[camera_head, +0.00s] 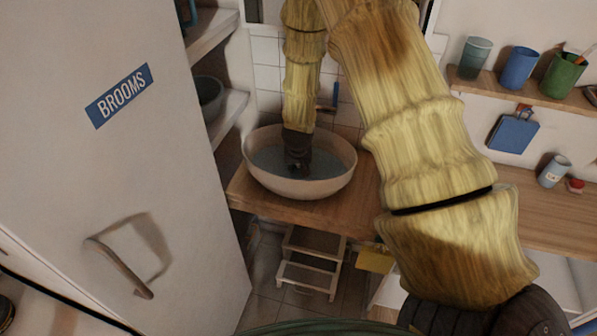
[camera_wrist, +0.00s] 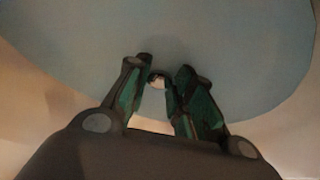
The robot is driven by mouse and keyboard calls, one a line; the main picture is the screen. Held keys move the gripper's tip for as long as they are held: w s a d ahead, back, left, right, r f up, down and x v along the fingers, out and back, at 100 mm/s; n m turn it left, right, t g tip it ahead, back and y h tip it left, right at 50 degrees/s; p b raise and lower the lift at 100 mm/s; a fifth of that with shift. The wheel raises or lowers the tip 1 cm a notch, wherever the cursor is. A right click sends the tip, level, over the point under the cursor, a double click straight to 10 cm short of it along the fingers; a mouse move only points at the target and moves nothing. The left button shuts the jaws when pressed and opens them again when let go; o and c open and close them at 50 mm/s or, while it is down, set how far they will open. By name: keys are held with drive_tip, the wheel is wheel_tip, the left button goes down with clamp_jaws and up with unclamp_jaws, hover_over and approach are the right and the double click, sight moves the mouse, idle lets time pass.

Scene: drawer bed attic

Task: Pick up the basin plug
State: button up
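The basin (camera_head: 300,188) is a wide, pale round bowl with a blue-grey inside, standing on a wooden counter. My gripper (camera_head: 298,168) points down into it, and its fingertips are low inside the bowl. In the wrist view my gripper (camera_wrist: 164,78) has its two dark fingers with green inner pads spread apart.
A white door marked BROOMS (camera_head: 160,200) stands close on the left, beside shelves (camera_head: 228,112). The wooden counter (camera_head: 335,210) runs under the basin. Cups, including a blue one (camera_head: 518,69), stand on a wall shelf at right. A white step stool (camera_head: 308,275) is below the counter.

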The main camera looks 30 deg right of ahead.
clamp_jaws()
drive_tip(key=shift+r, duration=0.15)
